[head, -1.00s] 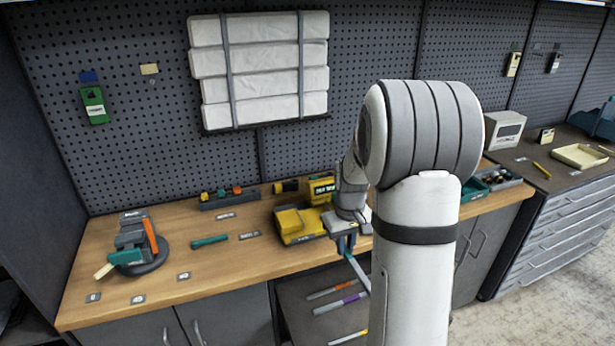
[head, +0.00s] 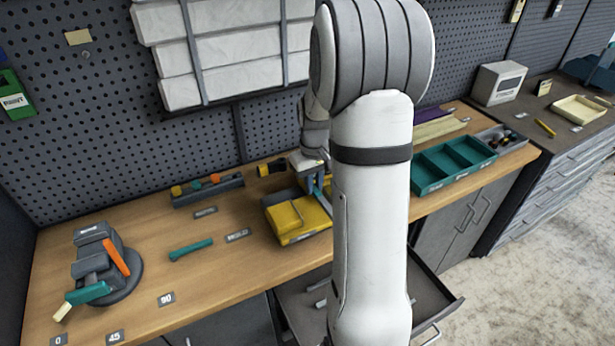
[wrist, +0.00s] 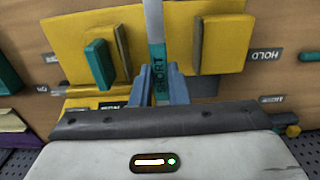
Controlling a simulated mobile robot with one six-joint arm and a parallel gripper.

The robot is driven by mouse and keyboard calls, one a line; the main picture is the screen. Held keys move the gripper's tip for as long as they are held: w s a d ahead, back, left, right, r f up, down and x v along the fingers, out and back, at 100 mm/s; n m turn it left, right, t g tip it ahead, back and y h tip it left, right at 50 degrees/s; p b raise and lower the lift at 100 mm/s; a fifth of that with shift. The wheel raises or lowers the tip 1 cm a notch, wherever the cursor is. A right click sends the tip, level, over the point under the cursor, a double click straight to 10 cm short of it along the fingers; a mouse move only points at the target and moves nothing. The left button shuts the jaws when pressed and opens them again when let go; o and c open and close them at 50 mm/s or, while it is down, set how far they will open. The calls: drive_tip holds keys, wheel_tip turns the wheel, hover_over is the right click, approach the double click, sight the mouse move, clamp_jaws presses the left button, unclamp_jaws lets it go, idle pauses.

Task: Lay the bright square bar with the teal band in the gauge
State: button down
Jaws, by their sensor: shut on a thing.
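My gripper (wrist: 161,84) is shut on the bright square bar (wrist: 154,22), at its teal band (wrist: 159,72), which reads "SHORT". The bar's bare steel end points away from my gripper, toward the top of the wrist view. The yellow fixture, seemingly the gauge (wrist: 75,50), lies behind the bar, with raised yellow blocks on both sides and a teal piece at left. In the head view the gauge (head: 285,222) sits on the bench, with my gripper (head: 316,183) at its right rear. My arm hides its right part. I cannot tell whether the bar touches it.
An open drawer (head: 432,284) juts out below the bench, partly behind my arm. A teal tray (head: 430,185) stands right of the gauge. A teal-handled tool (head: 191,249) and a round-based device (head: 105,270) lie left. The front left bench top is mostly clear.

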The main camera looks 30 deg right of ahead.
sight(313, 210)
drive_tip(key=shift+f+b, duration=2.1)
drive_tip(key=shift+f, duration=0.95)
drive_tip(key=shift+f+b, duration=0.3)
drive_tip(key=shift+f, duration=0.1)
drive_tip(key=c, duration=1.3)
unclamp_jaws()
wheel_tip(313, 210, up, 8)
drive_tip(key=shift+f+b, duration=0.1)
drive_tip(key=shift+b, duration=0.35)
drive_tip(key=shift+a, duration=0.1)
drive_tip(key=s+a+r+t, duration=0.1)
drive_tip(key=s+a+r, duration=0.1)
drive_tip(key=s+a, duration=0.2)
drive_tip(key=s+a+r+t, duration=0.1)
drive_tip(key=s+a+r, duration=0.1)
drive_tip(key=s+a, duration=0.3)
drive_tip(key=s+a+r+t, duration=0.1)
drive_tip(key=s+a, duration=0.4)
drive_tip(key=s, duration=0.5)
drive_tip(key=shift+s+r, duration=0.15)
drive_tip(key=shift+r, duration=0.4)
